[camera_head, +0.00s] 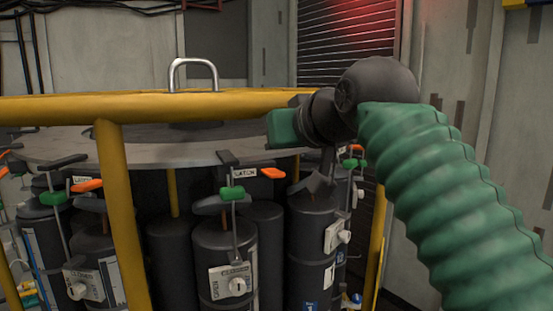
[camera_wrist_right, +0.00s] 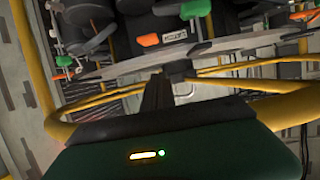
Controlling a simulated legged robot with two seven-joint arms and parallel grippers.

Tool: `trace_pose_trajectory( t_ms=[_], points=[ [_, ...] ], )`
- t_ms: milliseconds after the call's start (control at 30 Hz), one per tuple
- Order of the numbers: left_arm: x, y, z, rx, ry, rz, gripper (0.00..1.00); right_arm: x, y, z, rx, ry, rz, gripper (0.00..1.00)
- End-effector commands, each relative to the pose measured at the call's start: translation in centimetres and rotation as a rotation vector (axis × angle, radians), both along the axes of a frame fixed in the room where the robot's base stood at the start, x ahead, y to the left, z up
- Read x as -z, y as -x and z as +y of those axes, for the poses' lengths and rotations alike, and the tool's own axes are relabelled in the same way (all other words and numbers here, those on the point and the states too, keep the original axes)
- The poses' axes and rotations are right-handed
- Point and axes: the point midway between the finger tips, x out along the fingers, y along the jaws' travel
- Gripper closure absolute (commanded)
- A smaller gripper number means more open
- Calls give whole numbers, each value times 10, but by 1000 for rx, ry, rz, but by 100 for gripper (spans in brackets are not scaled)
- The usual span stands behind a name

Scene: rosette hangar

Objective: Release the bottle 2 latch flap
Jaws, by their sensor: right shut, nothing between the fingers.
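Dark bottles hang in a ring under a round grey plate (camera_head: 65,148). In the head view, an orange flap (camera_head: 273,172) sticks out right of a LATCH label (camera_head: 244,172) above the middle bottle (camera_head: 222,245). A second orange flap (camera_head: 87,185) is beside another LATCH label at left. I cannot tell which one belongs to bottle 2. In the wrist view, an orange flap (camera_wrist_right: 148,40) sits by a LATCH label (camera_wrist_right: 173,37). My right gripper (camera_wrist_right: 158,92) is shut and empty, apart from that flap. My left gripper is out of view.
A yellow rail (camera_head: 60,107) with a yellow post (camera_head: 120,215) runs in front of the ring. A metal handle (camera_head: 193,70) stands on top. Green-tipped levers (camera_head: 231,193) and white valve plates (camera_head: 232,282) are on the bottles. A shutter (camera_head: 345,45) is behind.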

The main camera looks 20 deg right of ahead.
Motion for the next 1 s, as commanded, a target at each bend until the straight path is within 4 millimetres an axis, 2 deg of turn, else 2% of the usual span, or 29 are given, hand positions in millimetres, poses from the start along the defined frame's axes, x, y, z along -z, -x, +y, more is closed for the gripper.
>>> trace_pose_trajectory(
  t_ms=[100, 133, 200, 333, 767, 867, 1000],
  points=[
    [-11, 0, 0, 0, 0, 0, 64, 7, -25, 2, -1, 0, 4, 100],
    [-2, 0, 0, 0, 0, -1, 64, 18, -20, 2, -1, 0, 2, 100],
    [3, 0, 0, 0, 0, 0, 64, 31, -18, 2, 0, 0, 2, 100],
    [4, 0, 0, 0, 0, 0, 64, 43, -16, 2, -1, 1, 1, 100],
    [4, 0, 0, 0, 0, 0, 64, 48, -17, 2, -1, 0, -1, 100],
    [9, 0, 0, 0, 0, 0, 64, 50, -17, 1, -1, -1, -9, 100],
    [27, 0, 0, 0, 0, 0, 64, 58, -16, 1, -1, -4, -43, 100]
  ],
)
